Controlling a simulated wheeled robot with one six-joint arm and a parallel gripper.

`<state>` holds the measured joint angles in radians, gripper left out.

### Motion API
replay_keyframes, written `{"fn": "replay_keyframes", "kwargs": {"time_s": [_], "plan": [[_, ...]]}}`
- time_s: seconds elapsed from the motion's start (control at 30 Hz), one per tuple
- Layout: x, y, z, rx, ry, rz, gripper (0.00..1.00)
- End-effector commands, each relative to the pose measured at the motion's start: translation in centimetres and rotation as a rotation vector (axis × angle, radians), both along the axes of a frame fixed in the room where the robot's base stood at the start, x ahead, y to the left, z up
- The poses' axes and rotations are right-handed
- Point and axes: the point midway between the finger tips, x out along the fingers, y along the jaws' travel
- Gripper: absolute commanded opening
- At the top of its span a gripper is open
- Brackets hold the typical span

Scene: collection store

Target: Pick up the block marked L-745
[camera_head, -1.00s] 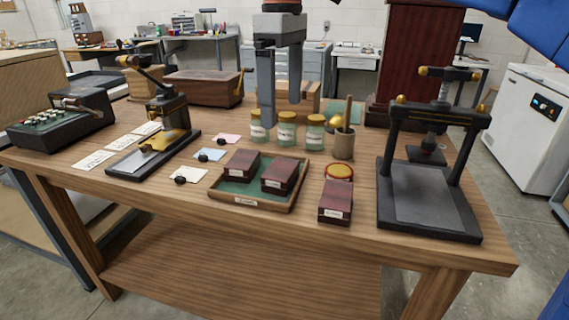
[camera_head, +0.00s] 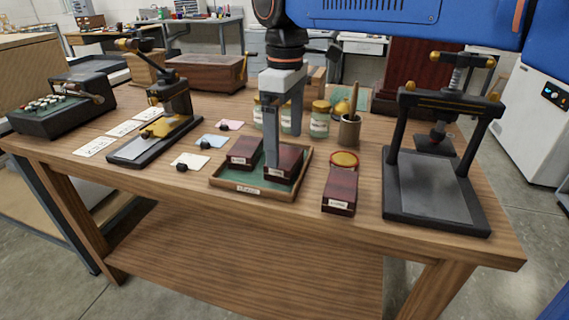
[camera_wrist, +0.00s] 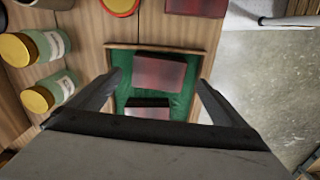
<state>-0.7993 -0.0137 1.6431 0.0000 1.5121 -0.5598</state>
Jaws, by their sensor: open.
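Three dark red blocks with small white labels are in the head view; I cannot read the labels. One block (camera_head: 245,150) lies in the left of a green-lined tray (camera_head: 252,190). A second block (camera_head: 286,163) lies in its right part, partly hidden by a finger. A third block (camera_head: 339,188) lies on the table right of the tray. My gripper (camera_head: 284,150) is open and empty, pointing down over the tray's right block. In the wrist view that block (camera_wrist: 160,72) shows between the spread fingers; I cannot tell its height gap. The left block (camera_wrist: 148,103) is partly hidden by my palm.
Jars (camera_head: 320,120) stand behind the tray. A brass-lidded round tin (camera_head: 344,160) and a cup with tools (camera_head: 349,130) are to the right. A black press (camera_head: 432,190) stands at the right, a stamping device (camera_head: 160,138) at the left. Cards with dark knobs (camera_head: 190,160) lie left of the tray.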

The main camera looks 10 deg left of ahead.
Motion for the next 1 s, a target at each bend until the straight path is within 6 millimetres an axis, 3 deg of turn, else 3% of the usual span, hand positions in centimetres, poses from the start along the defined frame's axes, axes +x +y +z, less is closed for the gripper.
{"fn": "replay_keyframes", "kwargs": {"time_s": [0.17,0.5,0.8,1.0], "plan": [[0.1,0.0,-1.1,-0.001,0.001,0.000,0.97],[0.3,0.3,-5.1,0.000,0.000,0.000,0.97],[0.3,0.2,-5.5,0.000,0.000,0.000,0.97],[0.3,0.2,-5.5,0.000,0.000,0.000,0.49]]}}
